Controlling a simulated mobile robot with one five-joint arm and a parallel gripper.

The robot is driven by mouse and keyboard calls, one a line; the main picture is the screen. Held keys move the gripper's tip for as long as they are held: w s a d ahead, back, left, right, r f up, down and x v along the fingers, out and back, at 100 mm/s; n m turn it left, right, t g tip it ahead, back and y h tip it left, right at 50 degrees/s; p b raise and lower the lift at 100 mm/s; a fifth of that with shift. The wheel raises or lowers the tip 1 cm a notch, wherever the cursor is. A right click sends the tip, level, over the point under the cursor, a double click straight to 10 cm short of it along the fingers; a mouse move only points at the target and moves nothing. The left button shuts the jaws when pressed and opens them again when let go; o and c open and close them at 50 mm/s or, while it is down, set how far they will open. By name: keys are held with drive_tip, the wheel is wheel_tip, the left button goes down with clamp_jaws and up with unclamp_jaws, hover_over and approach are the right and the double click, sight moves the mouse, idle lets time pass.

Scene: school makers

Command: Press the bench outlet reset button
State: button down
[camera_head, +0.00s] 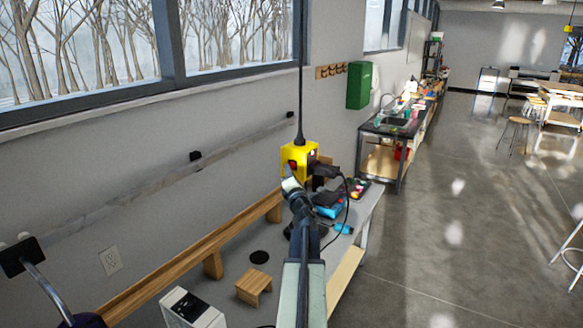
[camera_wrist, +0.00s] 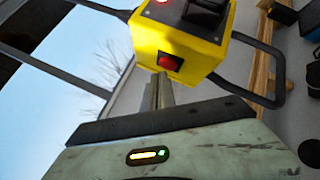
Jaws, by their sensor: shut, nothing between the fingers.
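A yellow outlet box (camera_head: 299,153) hangs from a black cord above the bench. It fills the top of the wrist view (camera_wrist: 206,50). A red button (camera_wrist: 170,62) in a dark frame sits on its near face. A black plug (camera_head: 325,171) sticks out of the box's right side. My gripper (camera_head: 290,184) is shut and empty, just below the box. In the wrist view, my gripper's fingertips (camera_wrist: 160,78) point up at the red button and are very close to it. I cannot tell whether they touch.
The bench (camera_head: 229,275) below holds a small wooden stool-like block (camera_head: 254,287), a white device (camera_head: 192,310) and a blue item (camera_head: 329,210). A wooden rail (camera_head: 190,258) runs along its back. A black cable hangs from the plug. Open floor (camera_head: 450,220) lies to the right.

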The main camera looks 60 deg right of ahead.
drive_tip(key=shift+d, duration=0.5)
drive_tip(key=shift+a, duration=0.55)
drive_tip(key=a, duration=0.6)
idle(0.4)
idle(0.7)
